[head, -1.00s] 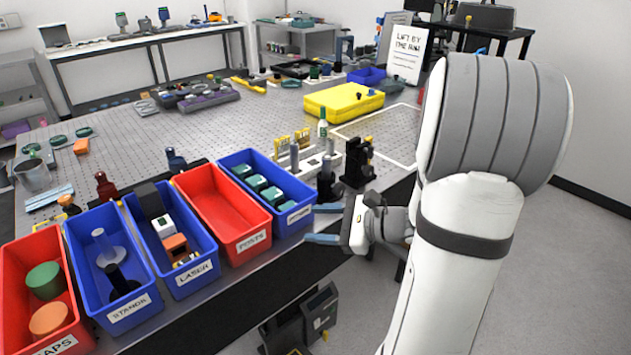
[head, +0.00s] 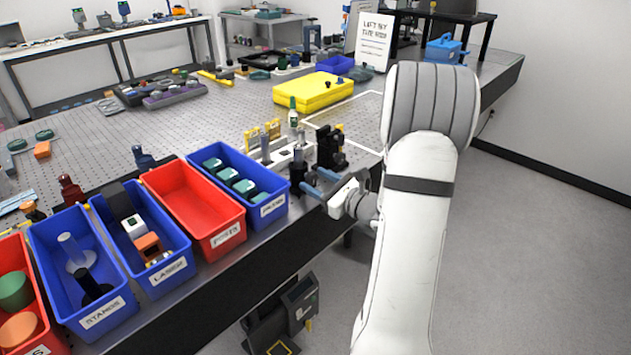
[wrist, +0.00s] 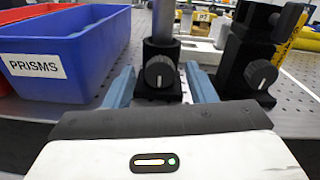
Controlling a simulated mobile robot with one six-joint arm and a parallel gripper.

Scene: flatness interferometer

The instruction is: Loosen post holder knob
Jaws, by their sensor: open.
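In the wrist view, a black post holder carries a grey post and has a round black knob (wrist: 160,72) with a white line on its face. My gripper (wrist: 160,84) is open, with one blue finger on each side of this knob; I cannot tell whether either finger touches it. A second black post holder with a similar knob (wrist: 260,74) stands to the right, outside the right finger. In the head view my gripper (head: 318,183) is at the table's front edge, by the black mount (head: 331,150). The knobs are too small to make out there.
The blue prisms bin (head: 270,208) stands just left of my gripper, with the red posts bin (head: 190,190) beyond it. A yellow case (head: 312,92) lies farther back.

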